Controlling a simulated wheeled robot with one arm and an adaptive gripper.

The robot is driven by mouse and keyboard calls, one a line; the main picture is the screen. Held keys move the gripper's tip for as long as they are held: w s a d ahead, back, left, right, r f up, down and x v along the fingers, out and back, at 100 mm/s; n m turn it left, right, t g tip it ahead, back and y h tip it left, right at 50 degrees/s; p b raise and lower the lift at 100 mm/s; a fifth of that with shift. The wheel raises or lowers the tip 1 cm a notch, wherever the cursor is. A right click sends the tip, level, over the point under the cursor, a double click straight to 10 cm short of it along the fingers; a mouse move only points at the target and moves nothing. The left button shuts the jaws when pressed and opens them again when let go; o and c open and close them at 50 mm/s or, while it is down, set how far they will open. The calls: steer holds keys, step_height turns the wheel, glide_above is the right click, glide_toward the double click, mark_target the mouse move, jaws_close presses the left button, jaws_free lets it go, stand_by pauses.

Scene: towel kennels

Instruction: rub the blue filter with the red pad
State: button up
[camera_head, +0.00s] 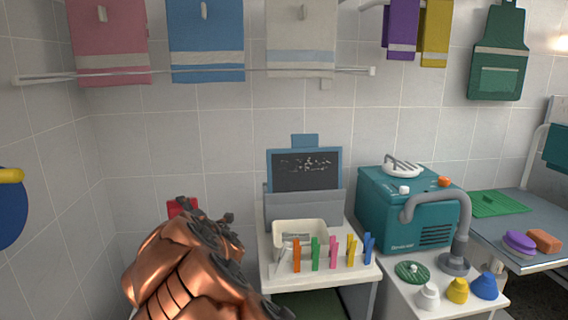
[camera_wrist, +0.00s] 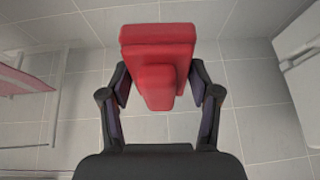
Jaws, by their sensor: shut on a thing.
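The red pad (camera_wrist: 158,45) is held between the two fingers of my gripper (camera_wrist: 160,88) in the wrist view. It has a wide block and a narrower grip part that sits between the fingers. In the head view a small piece of the red pad (camera_head: 182,206) shows behind my copper-coloured arm, which hides the rest. The blue filter (camera_head: 342,172) appears to be the blue-framed panel with a dark, light-specked face and a top tab. It stands upright in a grey holder (camera_head: 318,209), to the right of my gripper and apart from the pad.
A white bin (camera_head: 302,228) and several coloured clothespins stand on the small table before the filter. A teal machine (camera_head: 375,215) with a grey hose stands to the right. Towels hang on a rail (camera_head: 355,70) above. Bare tiled wall lies left of the filter.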

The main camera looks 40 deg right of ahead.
steer(key=s+d+r+m+h+p, duration=0.1)
steer(key=s+d+r+p, duration=0.2)
steer(key=d, duration=0.4)
steer(key=s+d+r+p, duration=0.1)
steer(key=s+d+r, duration=0.2)
steer(key=s+d, duration=0.25)
steer(key=m+g+h+p, duration=0.1)
steer(key=p, duration=0.2)
glide_toward(276, 165)
steer(key=a+r, duration=0.1)
steer(key=a, duration=0.2)
steer(key=shift+w+d+f+p, duration=0.2)
steer(key=shift+w+d, duration=0.4)
steer(key=shift+w, duration=0.2)
steer(key=shift+w+d+f+p, duration=0.2)
steer(key=shift+w+d, duration=0.35)
steer(key=shift+w, duration=0.25)
steer(key=shift+w+d+f+p, duration=0.15)
steer(key=shift+w+d, duration=0.45)
steer(key=shift+w, duration=0.15)
steer(key=shift+w+d+f, duration=0.2)
steer(key=shift+w+d, duration=0.3)
steer(key=shift+w, duration=0.2)
